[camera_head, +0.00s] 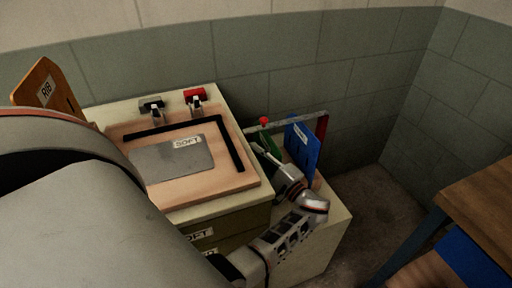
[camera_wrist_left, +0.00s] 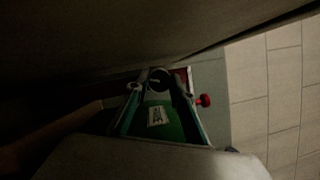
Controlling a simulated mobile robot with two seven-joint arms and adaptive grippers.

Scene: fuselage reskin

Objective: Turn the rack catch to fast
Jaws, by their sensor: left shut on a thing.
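The rack stands at the right of the bench, with a grey bar (camera_head: 290,122) across its top and a red end post (camera_head: 321,126). A red knob (camera_head: 264,121) sits at the bar's left end; it also shows in the left wrist view (camera_wrist_left: 204,100), apart from my fingers. A green panel (camera_wrist_left: 172,126) with a white label shows between my left fingers. My left gripper (camera_head: 258,147) reaches in at the rack's left side. In the wrist view its fingertips close around a small dark round part; I cannot tell whether that is the catch. My right gripper is not in view.
A blue panel (camera_head: 302,150) stands in the rack beside my left wrist. Left of it, a board (camera_head: 230,190) holds a grey SOFT sheet (camera_head: 170,160) and a black strip, with two clamps behind. A wooden table (camera_head: 480,205) is at right; floor between is clear.

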